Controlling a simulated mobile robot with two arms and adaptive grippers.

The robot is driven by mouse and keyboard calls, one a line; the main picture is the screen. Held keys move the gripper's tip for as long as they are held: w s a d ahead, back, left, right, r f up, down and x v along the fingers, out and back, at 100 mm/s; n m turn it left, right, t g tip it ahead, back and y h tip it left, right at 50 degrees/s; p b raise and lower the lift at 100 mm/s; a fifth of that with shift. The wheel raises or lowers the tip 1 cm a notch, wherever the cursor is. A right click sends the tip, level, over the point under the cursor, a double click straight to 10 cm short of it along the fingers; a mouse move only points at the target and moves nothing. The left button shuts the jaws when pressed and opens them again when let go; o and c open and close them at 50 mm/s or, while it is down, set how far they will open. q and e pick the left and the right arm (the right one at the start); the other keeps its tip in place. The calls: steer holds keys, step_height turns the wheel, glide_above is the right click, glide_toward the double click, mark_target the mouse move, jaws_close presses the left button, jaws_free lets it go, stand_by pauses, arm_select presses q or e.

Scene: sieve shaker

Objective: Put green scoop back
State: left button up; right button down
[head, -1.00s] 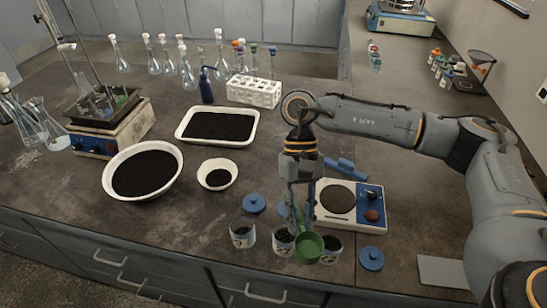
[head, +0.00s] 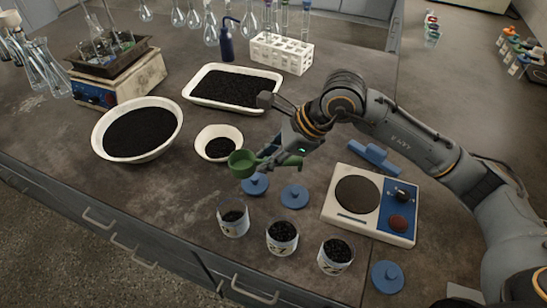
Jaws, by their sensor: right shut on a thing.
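The green scoop (head: 242,163) is in the head view near the middle, its cup toward the left and its green handle running right into my right gripper (head: 275,160). My right gripper is shut on the scoop and holds it above the bench, beside the small white bowl. The cup looks empty, though its inside shows only in part. My left gripper is not in view.
Three jars with black grains (head: 283,238) stand near the front edge. Blue lids (head: 294,196) lie around them. A scale (head: 372,204) is at right. A small bowl (head: 219,143), large bowl (head: 137,130), and tray (head: 232,88) hold black grains. A blue block (head: 374,156) lies behind the scale.

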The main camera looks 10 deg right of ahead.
steer(key=w+d+f+m, duration=0.1)
steer(key=w+f, duration=0.1)
steer(key=w, duration=0.2)
steer(key=w+d+f+m+t+h, duration=0.1)
steer(key=w+d+f+m, duration=0.1)
steer(key=w, duration=0.3)
steer(key=w+d+f+m+t+p, duration=0.1)
steer(key=w+f, duration=0.3)
steer(key=w, duration=0.1)
steer(key=shift+d+f+m+h, duration=0.15)
steer(key=shift+m+h, duration=0.15)
steer(key=shift+m, duration=0.1)
steer(key=shift+w+d+f, duration=0.1)
steer(key=shift+w+f, duration=0.05)
steer(key=shift+f, duration=0.1)
steer(key=f, duration=0.1)
steer(key=f+p, duration=0.1)
steer(key=f, duration=0.1)
steer(key=shift+w+d, duration=0.15)
steer(key=shift+w, duration=0.05)
steer(key=shift+f, duration=0.35)
steer(key=c, duration=1.2)
jaws_free()
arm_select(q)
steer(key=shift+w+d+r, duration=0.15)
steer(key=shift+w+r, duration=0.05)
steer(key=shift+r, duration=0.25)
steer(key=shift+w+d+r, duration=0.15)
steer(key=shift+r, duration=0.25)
